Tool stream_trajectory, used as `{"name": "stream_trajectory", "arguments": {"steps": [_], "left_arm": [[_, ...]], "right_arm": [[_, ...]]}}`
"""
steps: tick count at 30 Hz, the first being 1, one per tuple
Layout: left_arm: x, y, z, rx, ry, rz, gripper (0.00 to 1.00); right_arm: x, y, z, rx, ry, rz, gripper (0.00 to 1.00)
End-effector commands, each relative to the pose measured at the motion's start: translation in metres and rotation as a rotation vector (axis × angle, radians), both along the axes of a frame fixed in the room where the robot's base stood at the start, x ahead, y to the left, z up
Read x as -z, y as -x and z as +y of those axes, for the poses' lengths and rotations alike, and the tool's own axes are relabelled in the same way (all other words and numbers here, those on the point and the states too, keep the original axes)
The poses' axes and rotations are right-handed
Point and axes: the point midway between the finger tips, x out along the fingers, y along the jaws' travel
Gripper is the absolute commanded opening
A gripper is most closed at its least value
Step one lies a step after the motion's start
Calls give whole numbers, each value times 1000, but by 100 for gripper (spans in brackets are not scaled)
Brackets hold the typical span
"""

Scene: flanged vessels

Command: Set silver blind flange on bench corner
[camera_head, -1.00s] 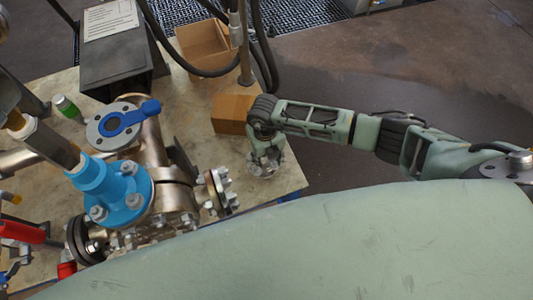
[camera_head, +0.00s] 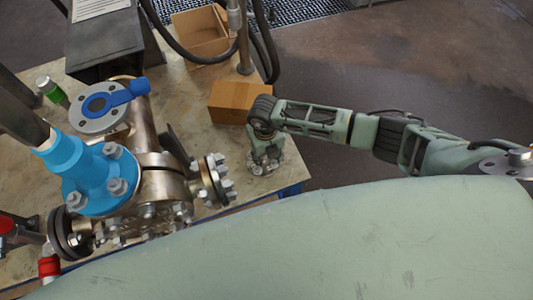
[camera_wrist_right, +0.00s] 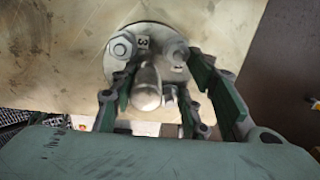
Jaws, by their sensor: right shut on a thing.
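The silver blind flange (camera_wrist_right: 122,72) is a round metal disc with bolts and nuts and a rounded metal stub in its middle. In the head view the flange (camera_head: 262,168) shows only in part below my right gripper (camera_head: 264,158). It is over the bench top (camera_head: 215,150) close to the bench's near right corner. In the right wrist view my right gripper (camera_wrist_right: 150,95) is shut on the flange, with its fingers either side of the stub. I cannot tell whether the flange touches the bench. My left gripper is not in view.
A closed cardboard box (camera_head: 235,102) stands just behind my right gripper, and an open box (camera_head: 200,38) is farther back. The metal vessel with bolted flanges (camera_head: 160,190) and a blue fitting (camera_head: 105,180) stands to the left. Dark floor lies beyond the bench's right edge.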

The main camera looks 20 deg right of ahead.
Motion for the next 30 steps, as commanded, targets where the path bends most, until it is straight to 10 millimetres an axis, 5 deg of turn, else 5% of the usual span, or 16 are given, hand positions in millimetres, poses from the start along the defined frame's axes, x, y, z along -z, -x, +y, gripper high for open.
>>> {"name": "stream_trajectory", "arguments": {"steps": [19,20,27,30], "left_arm": [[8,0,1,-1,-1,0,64],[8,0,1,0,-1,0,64],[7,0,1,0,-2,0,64],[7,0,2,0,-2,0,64]], "right_arm": [[8,-2,1,0,-2,-4,6],[7,-2,1,0,-2,-4,43],[8,-1,0,0,-1,-2,64],[8,-1,0,0,-1,-1,64]]}}
